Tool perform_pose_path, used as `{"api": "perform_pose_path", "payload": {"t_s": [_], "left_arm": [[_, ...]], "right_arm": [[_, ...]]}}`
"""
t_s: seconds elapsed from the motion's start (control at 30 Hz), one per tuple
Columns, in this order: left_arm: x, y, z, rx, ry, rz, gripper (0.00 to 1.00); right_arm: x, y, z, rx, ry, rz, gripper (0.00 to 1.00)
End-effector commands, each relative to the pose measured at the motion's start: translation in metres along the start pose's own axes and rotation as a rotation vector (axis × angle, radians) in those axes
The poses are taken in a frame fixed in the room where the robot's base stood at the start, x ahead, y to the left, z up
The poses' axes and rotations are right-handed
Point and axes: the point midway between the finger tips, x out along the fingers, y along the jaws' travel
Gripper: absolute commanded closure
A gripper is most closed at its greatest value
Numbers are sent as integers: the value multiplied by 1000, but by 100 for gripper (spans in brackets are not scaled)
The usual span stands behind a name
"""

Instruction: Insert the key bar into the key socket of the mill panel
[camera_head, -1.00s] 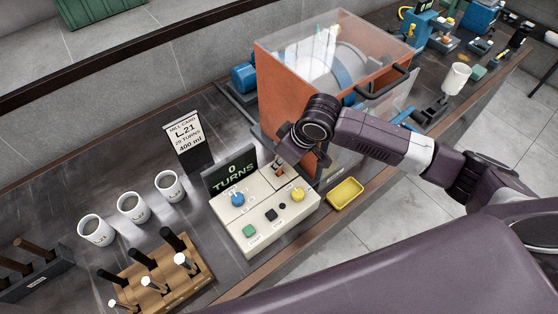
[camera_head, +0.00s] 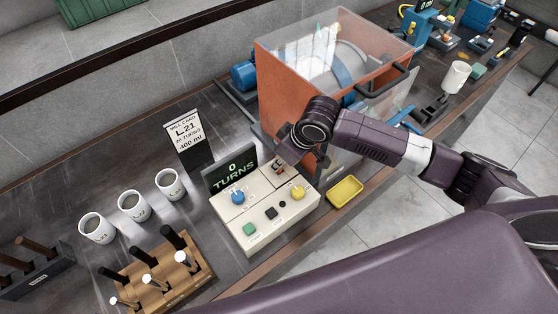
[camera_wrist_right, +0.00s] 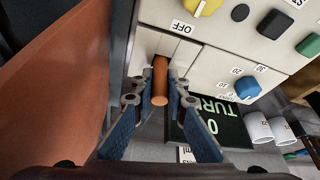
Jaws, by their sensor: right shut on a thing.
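The key bar is a copper-orange rod (camera_wrist_right: 160,80), seen between the fingers in the right wrist view. My right gripper (camera_wrist_right: 160,98) is shut on it. The bar's far end meets the pale mill panel (camera_wrist_right: 218,68) beside the OFF label; whether it sits inside the key socket, and how deep, I cannot tell. The socket opening is hidden. In the head view the right gripper (camera_head: 288,160) is at the back right corner of the mill panel (camera_head: 240,213), next to the TURNS display (camera_head: 232,170). My left gripper is not in view.
The orange mill housing (camera_head: 285,98) stands close behind my right gripper. The panel carries a blue knob (camera_head: 237,196), a yellow knob (camera_head: 297,192) and buttons. A yellow tray (camera_head: 345,191) lies right of it. White cups (camera_head: 134,207) and a wooden rack (camera_head: 190,279) stand left.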

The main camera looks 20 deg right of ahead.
Motion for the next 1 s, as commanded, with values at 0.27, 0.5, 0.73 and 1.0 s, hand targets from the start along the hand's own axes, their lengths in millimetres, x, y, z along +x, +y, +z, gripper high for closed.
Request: {"api": "perform_pose_path", "payload": {"t_s": [0.27,0.5,0.73,1.0], "left_arm": [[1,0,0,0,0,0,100],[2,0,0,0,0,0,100],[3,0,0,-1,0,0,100],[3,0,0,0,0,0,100]], "right_arm": [[6,0,2,0,-1,0,100],[10,0,4,0,-1,0,100],[14,0,6,0,0,-1,100],[15,-1,8,0,-4,-2,100]]}}
